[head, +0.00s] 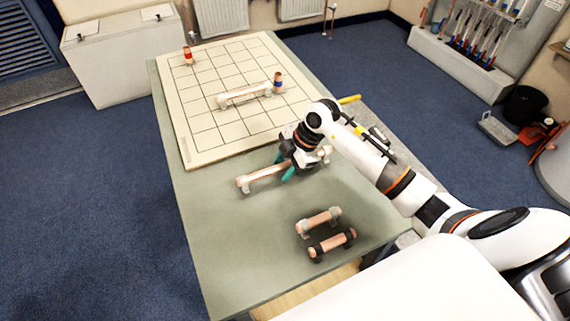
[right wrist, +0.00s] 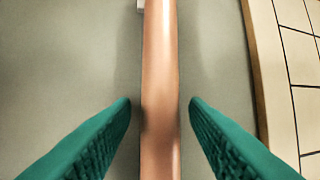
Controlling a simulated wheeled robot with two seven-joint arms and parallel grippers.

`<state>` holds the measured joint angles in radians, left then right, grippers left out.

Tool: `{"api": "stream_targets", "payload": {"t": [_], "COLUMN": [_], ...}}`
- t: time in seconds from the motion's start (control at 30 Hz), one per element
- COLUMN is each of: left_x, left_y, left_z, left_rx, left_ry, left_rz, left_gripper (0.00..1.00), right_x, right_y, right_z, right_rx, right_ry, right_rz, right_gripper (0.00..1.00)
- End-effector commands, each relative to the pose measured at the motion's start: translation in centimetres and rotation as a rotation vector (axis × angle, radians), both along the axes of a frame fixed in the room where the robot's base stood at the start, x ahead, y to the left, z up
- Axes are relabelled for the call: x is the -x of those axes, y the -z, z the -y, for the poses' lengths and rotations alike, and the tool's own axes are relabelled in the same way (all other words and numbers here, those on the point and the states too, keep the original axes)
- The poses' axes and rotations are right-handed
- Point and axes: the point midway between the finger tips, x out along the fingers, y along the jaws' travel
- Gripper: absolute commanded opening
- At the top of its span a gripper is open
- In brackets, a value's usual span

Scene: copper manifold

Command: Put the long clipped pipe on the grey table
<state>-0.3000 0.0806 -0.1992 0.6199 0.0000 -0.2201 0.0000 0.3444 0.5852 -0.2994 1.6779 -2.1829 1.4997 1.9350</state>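The long copper pipe (head: 265,174) with a pale clip near each end lies on the grey-green table (head: 215,235), just in front of the gridded board. My right gripper (head: 285,167) is over its middle, pointing down and hiding part of it. In the right wrist view the pipe (right wrist: 160,70) runs between the two teal fingers (right wrist: 160,103), with a gap on both sides. The fingers are open and not touching it. A bit of a pale clip (right wrist: 140,5) shows at the top edge. My left gripper is not in view.
The cream gridded board (head: 205,135) carries another clipped pipe (head: 245,96), a blue-banded upright piece (head: 278,83) and a red-banded one (head: 188,55). Two short pipes, one pale-clipped (head: 318,222) and one dark-clipped (head: 333,244), lie near the front. The table's left front is clear.

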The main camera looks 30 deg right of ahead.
Motion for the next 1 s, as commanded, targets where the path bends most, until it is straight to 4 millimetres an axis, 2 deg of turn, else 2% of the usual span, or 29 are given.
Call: {"api": "stream_targets", "payload": {"t": [0.23, 0.7, 0.83, 1.0], "left_x": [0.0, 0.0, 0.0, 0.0], "left_y": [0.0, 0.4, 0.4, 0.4], "left_z": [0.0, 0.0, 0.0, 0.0], "left_rx": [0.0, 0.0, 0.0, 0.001], "left_ry": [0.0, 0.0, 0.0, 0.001], "left_rz": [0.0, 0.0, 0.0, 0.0], "left_gripper": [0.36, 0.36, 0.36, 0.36], "right_x": [0.1, 2.0, 2.3, 2.4], "right_y": [-1.0, -9.2, -10.5, -11.0], "right_z": [0.5, 3.8, 4.3, 4.5], "right_rx": [0.002, 0.002, 0.0, 0.0], "right_ry": [0.002, 0.0, 0.001, -0.001], "right_rz": [0.003, 0.003, 0.002, 0.001], "right_gripper": [0.41, 0.41, 0.41, 0.41]}}
